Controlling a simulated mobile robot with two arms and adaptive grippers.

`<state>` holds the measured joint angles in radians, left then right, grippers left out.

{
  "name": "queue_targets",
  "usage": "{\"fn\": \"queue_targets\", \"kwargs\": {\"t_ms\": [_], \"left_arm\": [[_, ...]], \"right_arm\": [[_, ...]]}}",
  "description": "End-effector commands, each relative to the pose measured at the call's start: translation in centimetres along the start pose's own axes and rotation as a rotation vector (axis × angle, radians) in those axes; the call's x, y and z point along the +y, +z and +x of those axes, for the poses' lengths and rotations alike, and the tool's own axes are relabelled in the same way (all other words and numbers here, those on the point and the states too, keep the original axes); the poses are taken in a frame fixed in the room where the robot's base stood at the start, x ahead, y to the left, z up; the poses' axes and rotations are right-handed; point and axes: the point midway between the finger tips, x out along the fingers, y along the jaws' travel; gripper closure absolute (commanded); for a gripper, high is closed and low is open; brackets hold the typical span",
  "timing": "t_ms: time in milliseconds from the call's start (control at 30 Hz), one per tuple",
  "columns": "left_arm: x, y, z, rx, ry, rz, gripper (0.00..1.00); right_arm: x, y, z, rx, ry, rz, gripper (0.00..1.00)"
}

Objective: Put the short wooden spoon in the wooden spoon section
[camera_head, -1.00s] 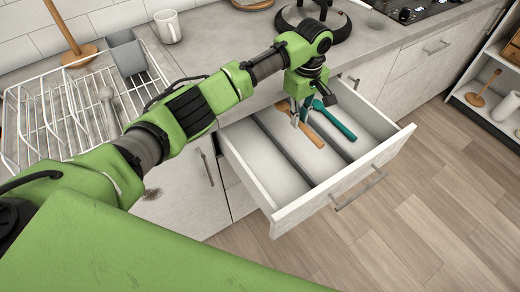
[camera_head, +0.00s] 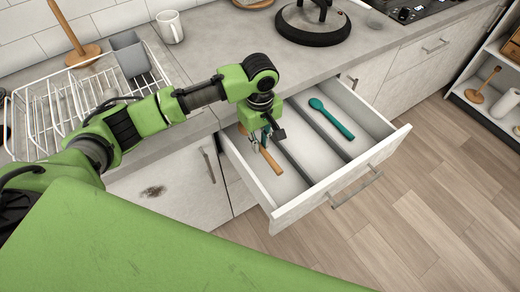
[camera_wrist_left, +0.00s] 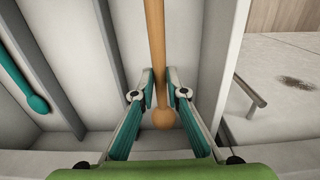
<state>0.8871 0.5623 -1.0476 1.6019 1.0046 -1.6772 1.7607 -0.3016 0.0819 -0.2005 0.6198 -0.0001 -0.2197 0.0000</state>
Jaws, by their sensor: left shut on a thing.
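The short wooden spoon (camera_head: 271,162) is held in my left gripper (camera_head: 262,143) over the left compartment of the open drawer. The left wrist view shows its handle (camera_wrist_left: 156,45) running away from me, with a rounded end (camera_wrist_left: 163,119) between the fingers of the left gripper (camera_wrist_left: 160,92). The spoon's far end is out of that view. I cannot tell whether the spoon touches the drawer floor. The drawer (camera_head: 290,217) has long dividers making three compartments. My right gripper is not in view.
A teal spoon (camera_head: 330,118) lies in the right compartment; the middle one looks empty. A wire rack (camera_head: 40,125) with a grey holder (camera_head: 130,55) stands on the counter at left.

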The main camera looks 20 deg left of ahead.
Motion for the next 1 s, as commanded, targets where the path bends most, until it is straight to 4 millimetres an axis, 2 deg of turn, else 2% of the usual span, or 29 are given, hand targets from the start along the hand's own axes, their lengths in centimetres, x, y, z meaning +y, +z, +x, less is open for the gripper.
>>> {"fn": "queue_targets", "kwargs": {"t_ms": [200,300,700,733,800,1000], "left_arm": [[-0.1,0.1,3.4,-0.001,-0.005,0.0,1.0],[-0.1,0.0,4.4,0.0,-0.003,0.001,1.0],[-0.1,0.1,4.8,0.0,-0.002,0.0,1.0],[-0.1,0.0,4.9,0.0,-0.002,0.0,0.82],[-0.1,0.0,4.9,0.0,-0.002,0.001,0.7],[-0.1,0.0,4.8,0.0,-0.001,0.001,0.7]], "right_arm": [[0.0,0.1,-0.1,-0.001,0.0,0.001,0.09],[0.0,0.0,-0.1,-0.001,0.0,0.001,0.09],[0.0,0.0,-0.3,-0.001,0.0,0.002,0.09],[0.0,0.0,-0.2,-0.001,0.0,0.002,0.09],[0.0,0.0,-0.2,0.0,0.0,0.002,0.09],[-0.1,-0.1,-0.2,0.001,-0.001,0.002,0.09]]}}
